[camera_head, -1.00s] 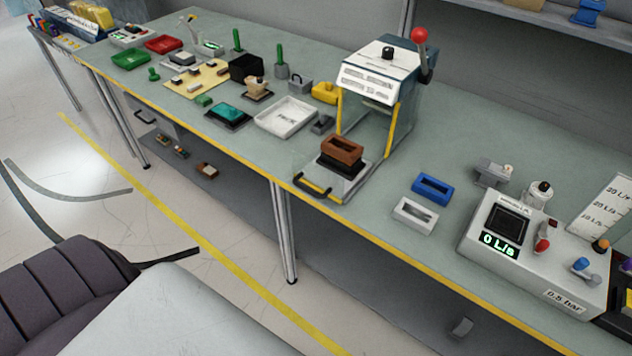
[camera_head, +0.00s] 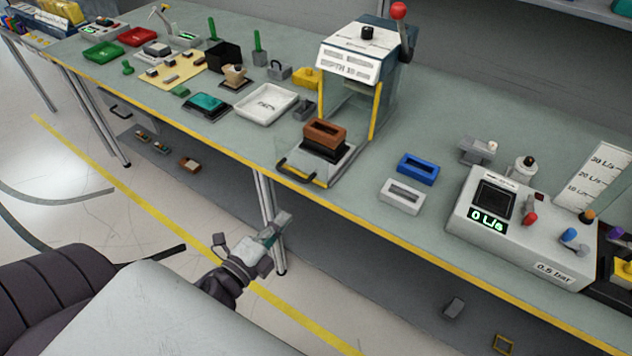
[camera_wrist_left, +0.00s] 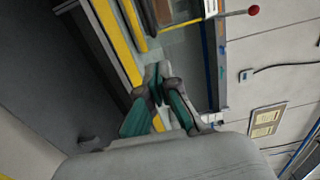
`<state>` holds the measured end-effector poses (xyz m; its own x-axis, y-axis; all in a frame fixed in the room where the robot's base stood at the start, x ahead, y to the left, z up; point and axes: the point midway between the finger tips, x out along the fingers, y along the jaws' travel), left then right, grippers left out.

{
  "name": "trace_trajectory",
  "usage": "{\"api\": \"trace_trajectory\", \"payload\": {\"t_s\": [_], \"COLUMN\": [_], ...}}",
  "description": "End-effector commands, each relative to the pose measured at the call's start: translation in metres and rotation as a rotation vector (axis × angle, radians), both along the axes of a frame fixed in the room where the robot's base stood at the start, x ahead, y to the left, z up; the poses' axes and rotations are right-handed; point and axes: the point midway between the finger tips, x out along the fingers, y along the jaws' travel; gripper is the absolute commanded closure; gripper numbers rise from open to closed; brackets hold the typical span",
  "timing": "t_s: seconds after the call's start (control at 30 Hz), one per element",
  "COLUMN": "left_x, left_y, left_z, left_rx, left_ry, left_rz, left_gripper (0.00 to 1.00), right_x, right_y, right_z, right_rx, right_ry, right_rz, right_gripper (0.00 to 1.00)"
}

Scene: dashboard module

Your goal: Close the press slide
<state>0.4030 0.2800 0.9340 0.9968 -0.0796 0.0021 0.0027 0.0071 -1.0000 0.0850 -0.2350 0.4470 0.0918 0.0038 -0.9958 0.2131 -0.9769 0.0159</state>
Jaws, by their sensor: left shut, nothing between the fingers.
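The press (camera_head: 360,62) stands on the bench with a dark blue and white head, yellow-edged posts and a red-knobbed lever (camera_head: 402,30) at its right. Its slide (camera_head: 335,165) is pulled out toward the bench's front edge, with a black handle (camera_head: 294,172) at its front. A brown block with a slot (camera_head: 325,135) sits in a black holder on the slide. My left gripper (camera_head: 276,228) is shut and empty, below and in front of the slide handle, apart from it. In the left wrist view its fingers (camera_wrist_left: 157,85) show close together near the yellow bench edge. My right gripper is out of view.
A blue block (camera_head: 417,168) and a white block (camera_head: 402,196) lie right of the slide. A white tray (camera_head: 266,103) and a small grey part lie to its left. A control box (camera_head: 510,220) stands further right. The floor in front is clear.

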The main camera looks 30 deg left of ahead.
Motion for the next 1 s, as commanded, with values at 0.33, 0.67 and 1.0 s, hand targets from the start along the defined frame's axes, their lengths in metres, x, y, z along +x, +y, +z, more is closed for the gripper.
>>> {"api": "trace_trajectory", "payload": {"t_s": [0.33,0.67,1.0], "left_x": [0.068,0.123,0.134], "left_y": [-0.005,-0.01,-0.011], "left_z": [0.004,0.001,-0.001], "left_rx": [-0.005,-0.008,-0.007], "left_ry": [-0.002,0.001,0.002], "left_rz": [0.001,0.001,0.001], "left_gripper": [1.0,1.0,1.0], "right_x": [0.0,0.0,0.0], "right_y": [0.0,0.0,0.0], "right_z": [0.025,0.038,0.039], "right_rx": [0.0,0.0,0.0], "right_ry": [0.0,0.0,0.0], "right_rz": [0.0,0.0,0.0], "right_gripper": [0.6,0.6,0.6]}}
